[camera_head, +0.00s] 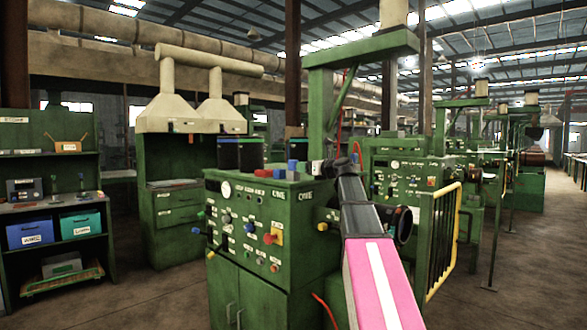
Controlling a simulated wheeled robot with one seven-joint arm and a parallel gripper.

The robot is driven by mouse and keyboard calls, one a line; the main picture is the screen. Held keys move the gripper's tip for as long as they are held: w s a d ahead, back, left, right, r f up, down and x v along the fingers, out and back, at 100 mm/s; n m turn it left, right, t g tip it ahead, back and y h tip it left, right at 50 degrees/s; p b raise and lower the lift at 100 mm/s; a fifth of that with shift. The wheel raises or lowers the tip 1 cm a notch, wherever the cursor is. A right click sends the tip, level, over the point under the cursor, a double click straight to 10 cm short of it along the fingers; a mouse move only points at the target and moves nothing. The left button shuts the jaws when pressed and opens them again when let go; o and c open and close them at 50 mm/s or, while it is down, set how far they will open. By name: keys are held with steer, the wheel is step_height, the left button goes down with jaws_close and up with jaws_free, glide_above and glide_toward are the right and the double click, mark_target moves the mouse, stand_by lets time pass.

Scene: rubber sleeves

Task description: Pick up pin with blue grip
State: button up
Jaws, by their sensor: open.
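Small blue pieces (292,164) stand on top of the green control cabinet (245,200), close together near its right rear. One of them may be the blue grip of a pin; its shaft cannot be made out.
Red pieces (279,171) and dark cylinders (228,154) stand on the cabinet top. Knobs and levers stick out from its front. A yellow rail (443,240) stands to the right. A bench (60,208) with blue and teal bins is far left. Floor is clear between bench and cabinet.

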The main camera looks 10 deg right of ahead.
mark_target(294, 165)
steer(key=x, duration=0.7)
steer(key=shift+a, duration=0.35)
steer(key=c, duration=1)
